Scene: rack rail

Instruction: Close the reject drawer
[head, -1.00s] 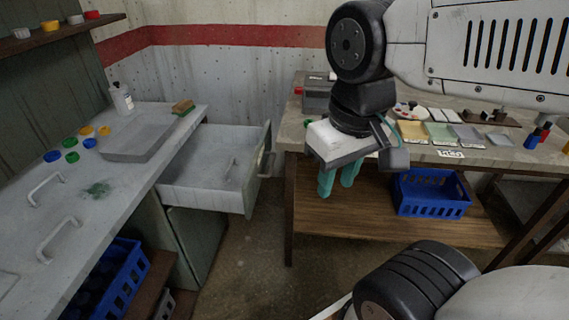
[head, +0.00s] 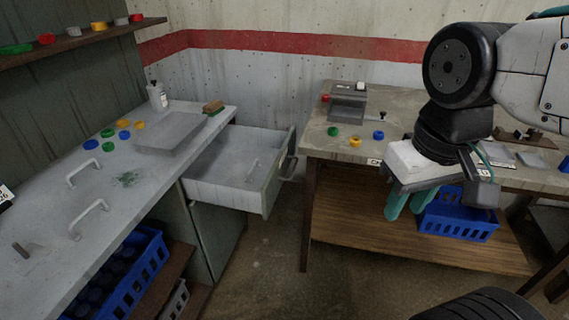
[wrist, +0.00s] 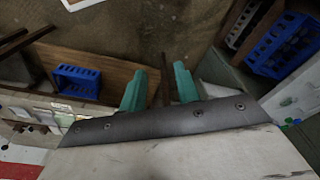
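The reject drawer (head: 230,192) is pulled out from under the left bench, near its far end. It is an open grey box with a greenish front and a dark handle (head: 288,166) facing right. A small handle-like piece shows inside it; I see nothing else in it. My gripper (head: 410,205) hangs to the right of the drawer, in front of the right bench, well apart from the handle. Its two teal fingers point down and are spread with nothing between them. In the wrist view the fingers (wrist: 160,88) also stand apart.
The left bench (head: 45,215) carries a grey tray (head: 170,132), a white bottle (head: 158,97), a brush and several coloured caps. The right bench (head: 400,120) has a lower wooden shelf (head: 350,222) with a blue crate (head: 458,222). Bare floor (head: 285,255) lies between the benches.

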